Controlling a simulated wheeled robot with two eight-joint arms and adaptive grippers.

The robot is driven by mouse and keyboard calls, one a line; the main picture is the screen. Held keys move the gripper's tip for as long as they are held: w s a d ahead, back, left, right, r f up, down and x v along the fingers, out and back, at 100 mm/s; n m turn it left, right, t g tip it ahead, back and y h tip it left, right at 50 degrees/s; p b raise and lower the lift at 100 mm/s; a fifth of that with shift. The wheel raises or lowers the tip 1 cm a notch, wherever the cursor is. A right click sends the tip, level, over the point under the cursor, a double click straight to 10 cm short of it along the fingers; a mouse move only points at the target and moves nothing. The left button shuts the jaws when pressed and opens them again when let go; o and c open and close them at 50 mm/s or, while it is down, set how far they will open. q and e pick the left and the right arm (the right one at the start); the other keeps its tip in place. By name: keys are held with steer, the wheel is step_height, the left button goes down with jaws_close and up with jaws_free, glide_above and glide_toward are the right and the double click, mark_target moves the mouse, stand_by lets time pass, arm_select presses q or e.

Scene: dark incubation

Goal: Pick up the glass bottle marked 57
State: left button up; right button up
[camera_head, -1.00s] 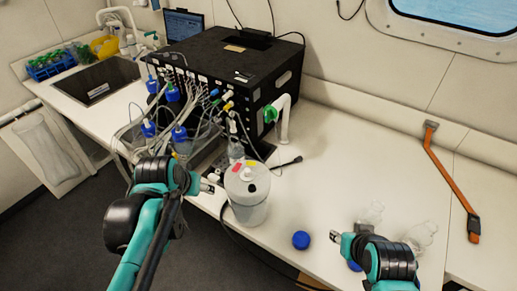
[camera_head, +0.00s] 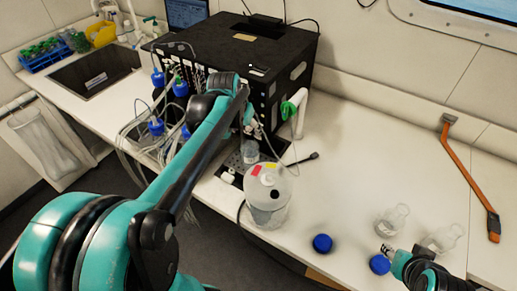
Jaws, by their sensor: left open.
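A small clear glass bottle (camera_head: 250,152) stands at the front of the black box, behind the white jug. My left gripper (camera_head: 250,130) is open just above and around the top of this bottle; its fingers are small and partly hidden, so contact cannot be told. Two more clear glass bottles, one (camera_head: 392,220) and another (camera_head: 442,238), stand on the bench at the right. No number can be read on any bottle. My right gripper (camera_head: 387,249) is low at the right, close to these two bottles; its jaw opening is unclear.
A white jug (camera_head: 267,198) stands close in front of the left gripper. The black box (camera_head: 245,60) with tubes and blue-capped bottles (camera_head: 157,125) is behind. Two blue caps, one (camera_head: 322,243) and another (camera_head: 380,264), lie near the bench front. An orange strap tool (camera_head: 468,175) lies far right. The mid-right bench is clear.

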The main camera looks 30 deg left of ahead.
mark_target(249, 137)
arm_select(q)
steer(key=shift+b+x, duration=0.3)
steer(key=shift+x, duration=0.55)
steer(key=b+x, duration=0.2)
steer(key=x, duration=0.3)
steer(key=shift+r, duration=0.1)
steer(key=shift+c, duration=0.3)
jaws_close()
